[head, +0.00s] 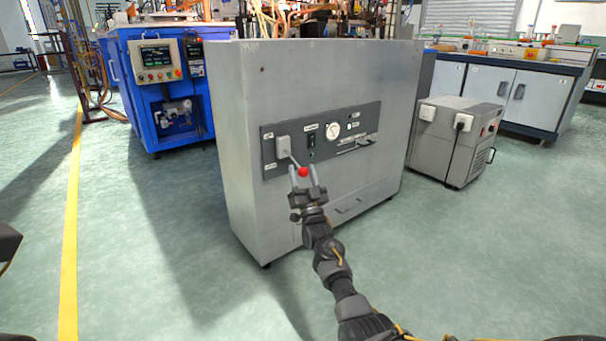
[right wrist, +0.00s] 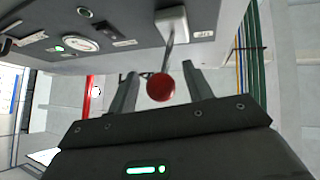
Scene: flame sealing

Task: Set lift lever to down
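The lift lever is a thin rod with a red ball knob (head: 303,172) that comes out of a pale square base (head: 283,147) at the left end of the dark control panel (head: 268,134). The rod slants down and outward from the base. My right gripper (head: 306,175) is at the lever, its two fingers on either side of the red knob. In the right wrist view the red knob (right wrist: 160,87) sits between the spread fingers of the gripper (right wrist: 158,82), with gaps on both sides. My left gripper is not in view.
The panel sits on a grey metal cabinet (head: 330,80) and also carries a round gauge (head: 333,131), a black switch (head: 311,141) and a slotted handle (head: 362,143). A blue machine (head: 170,120) stands behind left and a grey box unit (head: 455,140) at right. Floor in front is clear.

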